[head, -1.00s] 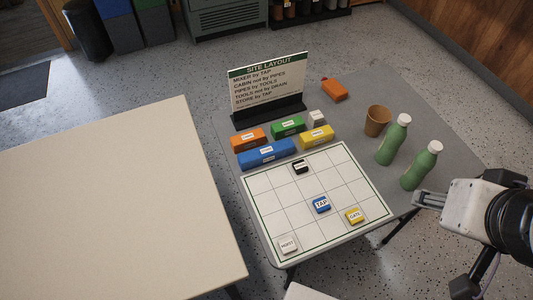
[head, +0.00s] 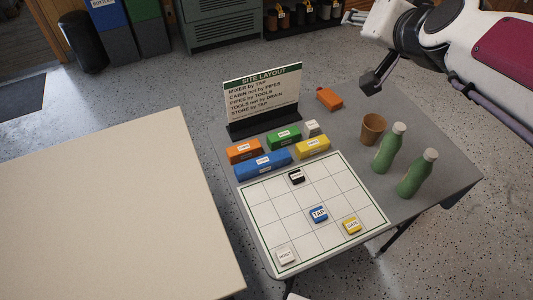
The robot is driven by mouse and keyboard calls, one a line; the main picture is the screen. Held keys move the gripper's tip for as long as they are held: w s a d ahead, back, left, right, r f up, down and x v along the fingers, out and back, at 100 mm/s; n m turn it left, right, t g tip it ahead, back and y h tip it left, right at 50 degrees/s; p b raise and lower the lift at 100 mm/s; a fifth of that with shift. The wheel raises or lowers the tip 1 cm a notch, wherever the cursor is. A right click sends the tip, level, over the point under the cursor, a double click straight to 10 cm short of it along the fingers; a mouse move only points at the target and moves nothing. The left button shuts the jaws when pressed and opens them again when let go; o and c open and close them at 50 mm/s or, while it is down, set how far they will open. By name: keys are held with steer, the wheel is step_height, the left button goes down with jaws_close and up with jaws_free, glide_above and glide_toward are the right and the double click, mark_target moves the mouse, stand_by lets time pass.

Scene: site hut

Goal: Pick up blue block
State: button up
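A long blue block (head: 263,166) with a small white label lies on the grey table, along the top left edge of the white grid board (head: 260,225). A smaller square blue tile marked TAP (head: 318,214) sits on the board. My gripper (head: 370,87) is raised at the upper right, beyond the cup and well to the right of the blue block, apart from it. I see it from the side, small and dark, so its opening is unclear. I see nothing held in it.
Orange (head: 243,152), green (head: 284,139), yellow (head: 313,148) and white (head: 312,128) blocks lie near the blue one. A sign (head: 262,98) stands behind them. A brown cup (head: 373,129), two green bottles (head: 389,149) (head: 417,174) and an orange object (head: 329,99) stand right.

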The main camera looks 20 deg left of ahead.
steer(key=w+a+m+t+h, duration=0.1)
steer(key=w+a+m+t, duration=0.2)
steer(key=w+a, duration=0.85)
steer(key=w+a+f+m+h, duration=0.2)
steer(key=w+a+f, duration=0.2)
steer(key=m+g+h, duration=0.3)
steer(key=m+h, duration=0.1)
steer(key=h, duration=0.6)
glide_above(242, 168)
steer(key=w+a, duration=0.1)
steer(key=w, duration=0.7)
step_height(242, 168, down, 33)
steer(key=s+f, duration=0.2)
steer(key=s+f+g+h, duration=0.1)
steer(key=s+f, duration=0.1)
steer(key=s, duration=0.1)
steer(key=s+d+f+h, duration=0.1)
steer(key=s+f, duration=0.2)
steer(key=shift+g, duration=0.4)
steer(key=shift+w+f, duration=0.1)
